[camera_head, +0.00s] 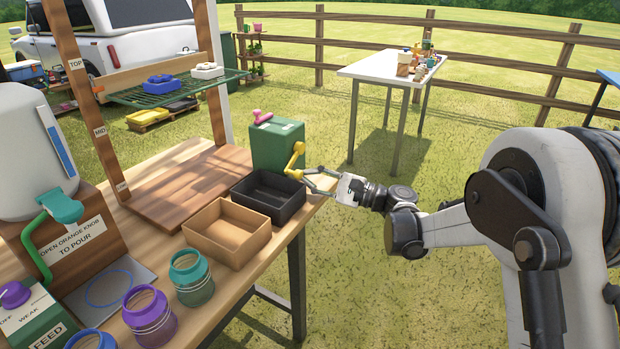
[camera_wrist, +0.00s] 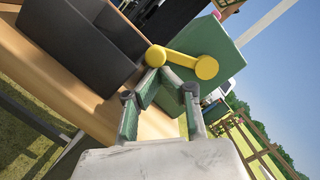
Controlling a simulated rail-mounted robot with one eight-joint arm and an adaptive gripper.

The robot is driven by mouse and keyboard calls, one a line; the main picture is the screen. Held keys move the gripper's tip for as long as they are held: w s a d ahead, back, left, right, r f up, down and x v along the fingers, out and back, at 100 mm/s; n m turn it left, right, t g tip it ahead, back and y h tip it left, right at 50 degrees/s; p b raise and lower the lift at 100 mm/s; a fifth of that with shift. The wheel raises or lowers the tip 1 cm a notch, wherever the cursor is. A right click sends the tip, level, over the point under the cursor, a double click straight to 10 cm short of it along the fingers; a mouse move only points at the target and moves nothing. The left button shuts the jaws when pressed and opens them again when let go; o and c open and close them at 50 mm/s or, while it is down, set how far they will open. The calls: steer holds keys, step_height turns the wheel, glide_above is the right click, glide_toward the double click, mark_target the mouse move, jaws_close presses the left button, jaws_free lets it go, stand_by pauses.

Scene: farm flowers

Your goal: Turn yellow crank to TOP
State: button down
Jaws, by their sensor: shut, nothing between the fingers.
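The yellow crank (camera_head: 295,160) is on the side of a green box (camera_head: 276,143) at the table's far right corner. In the head view its arm slants between an upper and a lower knob. In the wrist view the crank (camera_wrist: 184,62) lies just ahead of the fingertips, with one knob at their tips; I cannot tell whether they touch. My gripper (camera_head: 305,174) is shut and empty beside the lower end of the crank; it also shows in the wrist view (camera_wrist: 160,75). A TOP label (camera_head: 76,64) is on the wooden post at left.
A black tray (camera_head: 268,207) and a brown tray (camera_head: 226,251) stand in front of the green box. A pink handle (camera_head: 262,116) is on the box top. A green rack (camera_head: 180,88) hangs between the posts. Open grass lies right of the table.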

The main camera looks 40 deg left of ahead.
steer(key=shift+s+r, duration=0.25)
steer(key=shift+s, duration=0.05)
